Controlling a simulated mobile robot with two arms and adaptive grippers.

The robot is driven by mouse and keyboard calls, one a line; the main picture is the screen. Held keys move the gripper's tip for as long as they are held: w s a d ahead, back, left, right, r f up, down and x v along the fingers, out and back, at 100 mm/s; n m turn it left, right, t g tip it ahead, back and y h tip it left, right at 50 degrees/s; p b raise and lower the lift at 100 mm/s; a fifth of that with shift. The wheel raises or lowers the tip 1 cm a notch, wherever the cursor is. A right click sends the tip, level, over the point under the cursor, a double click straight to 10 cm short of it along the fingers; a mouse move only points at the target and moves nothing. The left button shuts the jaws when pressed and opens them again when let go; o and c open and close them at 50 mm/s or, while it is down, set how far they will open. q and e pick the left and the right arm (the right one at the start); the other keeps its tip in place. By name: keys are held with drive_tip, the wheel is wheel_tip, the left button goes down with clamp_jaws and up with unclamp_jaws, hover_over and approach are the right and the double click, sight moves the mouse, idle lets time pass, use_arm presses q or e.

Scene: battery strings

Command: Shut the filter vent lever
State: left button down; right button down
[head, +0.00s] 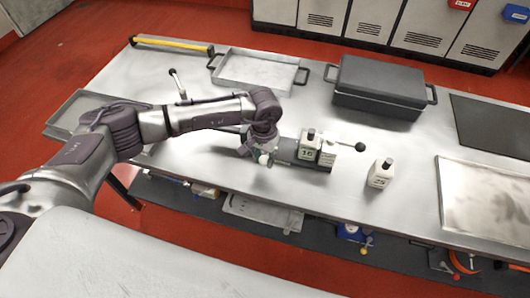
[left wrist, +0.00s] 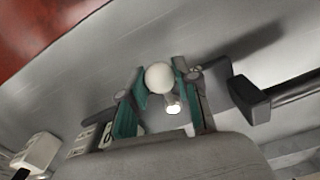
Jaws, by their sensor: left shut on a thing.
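A white ball knob (left wrist: 159,77) sits between the teal finger pads of my left gripper (left wrist: 160,92) in the left wrist view. In the head view the white knob (head: 264,160) shows at the tip of my left gripper (head: 254,152), low over the bench. My left gripper is shut on this knob; the lever's shaft and base are mostly hidden by the gripper. Just right of it is a dark fixture (head: 288,150) bearing a pale block marked 16 (head: 307,150). A rod with a black ball (head: 358,146) reaches right from there. My right gripper is not in view.
A loose pale battery block (head: 380,174) stands right of the fixture. A black lidded case (head: 378,84) and a metal tray (head: 256,70) lie at the back. Another black-knobbed lever (head: 177,82) stands behind my left arm. The bench's front strip is clear.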

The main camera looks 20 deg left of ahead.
use_arm(q)
drive_tip(key=shift+d+n, duration=0.2)
drive_tip(key=shift+n, duration=0.1)
drive_tip(key=shift+d+n+b, duration=0.4)
drive_tip(key=shift+d+n, duration=0.35)
drive_tip(key=shift+n, duration=0.45)
drive_tip(key=shift+w+d+n+b, duration=0.15)
drive_tip(key=shift+d+n+b, duration=0.5)
drive_tip(key=shift+n, duration=0.55)
drive_tip(key=shift+d, duration=0.1)
